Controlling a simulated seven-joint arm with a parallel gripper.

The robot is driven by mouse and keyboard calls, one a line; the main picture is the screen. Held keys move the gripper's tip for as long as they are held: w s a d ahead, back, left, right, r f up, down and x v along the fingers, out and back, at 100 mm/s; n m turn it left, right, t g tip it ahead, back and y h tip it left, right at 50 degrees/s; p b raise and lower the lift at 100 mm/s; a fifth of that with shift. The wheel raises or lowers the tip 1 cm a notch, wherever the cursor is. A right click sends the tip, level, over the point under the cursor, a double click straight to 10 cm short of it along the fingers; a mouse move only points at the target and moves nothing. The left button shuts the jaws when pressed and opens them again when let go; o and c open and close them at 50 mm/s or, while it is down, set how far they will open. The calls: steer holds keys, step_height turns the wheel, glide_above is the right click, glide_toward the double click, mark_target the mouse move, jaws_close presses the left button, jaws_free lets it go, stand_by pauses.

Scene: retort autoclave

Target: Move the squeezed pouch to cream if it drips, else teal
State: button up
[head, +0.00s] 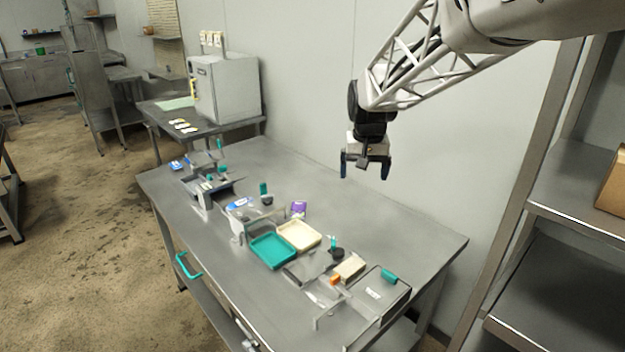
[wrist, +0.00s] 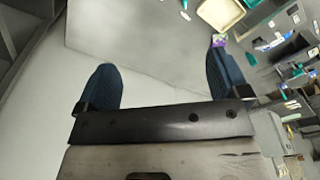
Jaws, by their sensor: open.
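The teal tray (head: 270,251) and the cream tray (head: 299,235) lie side by side on the steel bench in the head view. Both look empty. The cream tray (wrist: 221,13) also shows at the top of the wrist view. A small purple item (head: 298,208) stands just behind the cream tray. A blue-and-white item (head: 240,203) lies on a grey stand behind the teal tray. Which one is the pouch, and whether it drips, I cannot tell. My gripper (head: 365,172) is open and empty, high above the right rear of the bench.
A small bin with an orange item (head: 335,281) and a teal-topped box (head: 390,275) stand at the bench's right end. Several small devices (head: 205,180) crowd its left end. A white cabinet (head: 226,88) stands behind. The bench's right rear (head: 420,238) is clear.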

steer(key=w+a+f, duration=0.4)
steer(key=w+f, duration=0.1)
steer(key=w, duration=0.3)
steer(key=w+a+f, duration=0.4)
steer(key=w+a, duration=0.1)
steer(key=w, duration=0.4)
steer(key=g, duration=0.1)
glide_above(298, 207)
steer(key=f, duration=1.5)
steer(key=shift+s+d+f, duration=0.25)
steer(key=shift+w+a+f, duration=0.1)
steer(key=shift+a+f, duration=0.1)
steer(key=shift+f, duration=0.05)
steer(key=shift+f, duration=0.1)
steer(key=shift+f, duration=1.2)
steer(key=shift+w+f, duration=0.15)
steer(key=shift+f, duration=1.15)
steer(key=shift+w+f, duration=0.1)
steer(key=shift+f, duration=1.2)
